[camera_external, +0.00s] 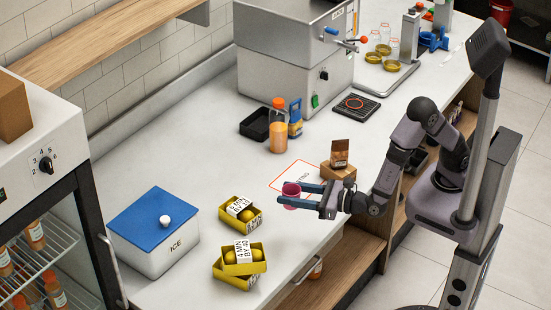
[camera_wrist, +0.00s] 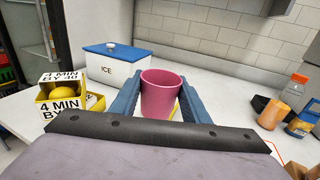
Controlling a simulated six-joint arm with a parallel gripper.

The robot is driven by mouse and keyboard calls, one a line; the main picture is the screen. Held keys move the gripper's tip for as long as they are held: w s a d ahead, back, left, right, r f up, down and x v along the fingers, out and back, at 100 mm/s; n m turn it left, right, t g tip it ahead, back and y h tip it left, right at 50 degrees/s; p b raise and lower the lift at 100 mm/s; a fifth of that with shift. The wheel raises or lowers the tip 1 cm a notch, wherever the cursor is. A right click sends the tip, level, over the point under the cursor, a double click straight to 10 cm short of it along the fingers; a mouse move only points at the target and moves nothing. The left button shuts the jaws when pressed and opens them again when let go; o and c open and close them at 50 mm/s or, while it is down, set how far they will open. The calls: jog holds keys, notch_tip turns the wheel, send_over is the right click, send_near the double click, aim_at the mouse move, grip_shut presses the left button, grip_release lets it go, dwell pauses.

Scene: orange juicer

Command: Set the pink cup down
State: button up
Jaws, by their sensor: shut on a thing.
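The pink cup (camera_external: 291,195) is upright between the two blue fingers of my gripper (camera_external: 300,194). My gripper is shut on it, near the front edge of the white counter. In the wrist view the cup (camera_wrist: 160,94) shows its open rim and looks empty from this angle. The fingers (camera_wrist: 160,100) press on its left and right sides. Its base is partly hidden, so I cannot tell whether it touches the counter. A red-outlined white mat (camera_external: 295,173) lies on the counter just behind the cup.
A white ice box with a blue lid (camera_external: 153,230) and yellow boxes of fruit (camera_external: 240,213) stand to the left. A small brown box (camera_external: 338,171) is close on the right. An orange bottle (camera_external: 278,128) and black tray (camera_external: 255,124) stand behind. Bare counter lies between.

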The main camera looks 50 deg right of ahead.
jog(key=shift+s+a+f, duration=0.1)
jog(key=shift+a+f, duration=0.05)
jog(key=shift+f, duration=1.95)
jog(key=shift+f+p, duration=0.3)
jog(key=shift+f, duration=2.6)
jog(key=shift+f, duration=0.1)
jog(key=shift+f, duration=1.95)
jog(key=shift+f, duration=0.15)
jog(key=o, duration=0.6)
jog(key=shift+f, duration=0.1)
jog(key=o, duration=0.4)
